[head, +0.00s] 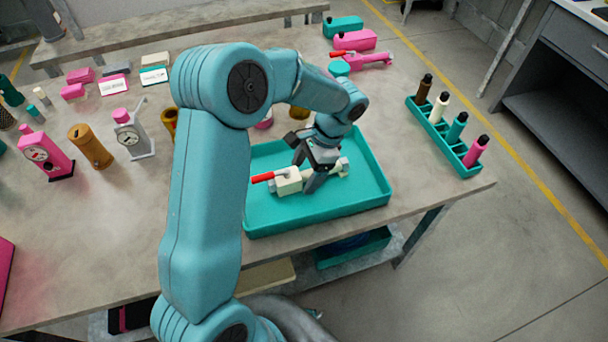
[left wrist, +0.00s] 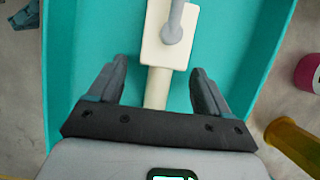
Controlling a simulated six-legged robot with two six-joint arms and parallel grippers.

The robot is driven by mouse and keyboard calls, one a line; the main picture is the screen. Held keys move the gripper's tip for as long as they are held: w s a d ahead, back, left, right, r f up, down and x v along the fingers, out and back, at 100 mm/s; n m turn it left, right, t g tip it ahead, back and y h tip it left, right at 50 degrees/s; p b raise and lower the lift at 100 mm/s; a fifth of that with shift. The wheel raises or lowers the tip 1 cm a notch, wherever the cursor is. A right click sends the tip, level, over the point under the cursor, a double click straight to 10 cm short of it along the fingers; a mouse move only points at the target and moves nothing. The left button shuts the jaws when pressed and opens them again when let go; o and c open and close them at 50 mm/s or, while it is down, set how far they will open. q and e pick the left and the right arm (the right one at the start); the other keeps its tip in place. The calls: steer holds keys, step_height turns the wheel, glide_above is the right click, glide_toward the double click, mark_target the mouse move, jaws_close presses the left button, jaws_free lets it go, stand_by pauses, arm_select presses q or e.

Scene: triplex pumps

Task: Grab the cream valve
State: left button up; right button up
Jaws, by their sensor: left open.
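The cream valve (head: 288,182) lies in the teal tray (head: 358,204) in the head view, with a red handle (head: 262,178) at its left end. In the left wrist view, the valve's block (left wrist: 163,45) and its narrower cream pipe (left wrist: 158,88) show, with a grey part crossing the block. My left gripper (head: 318,178) is over the valve; it also shows in the left wrist view (left wrist: 160,85). Its fingers are open, one on each side of the pipe, with gaps between. My arm hides part of the tray. My right gripper is not in view.
A teal rack (head: 443,140) of several bottles stands at the right of the table. A pink valve (head: 362,60) lies behind. A pink gauge (head: 47,155), a brown cylinder (head: 90,146) and a grey gauge (head: 133,135) stand at left. Bare table lies right of the tray.

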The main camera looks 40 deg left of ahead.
arm_select(q)
steer(key=shift+s+a+f, duration=0.15)
steer(key=shift+s+f, duration=0.15)
steer(key=shift+f, duration=0.2)
steer(key=shift+w, duration=0.1)
steer(key=c, duration=1.4)
steer(key=shift+r, duration=0.1)
steer(key=shift+c, duration=0.2)
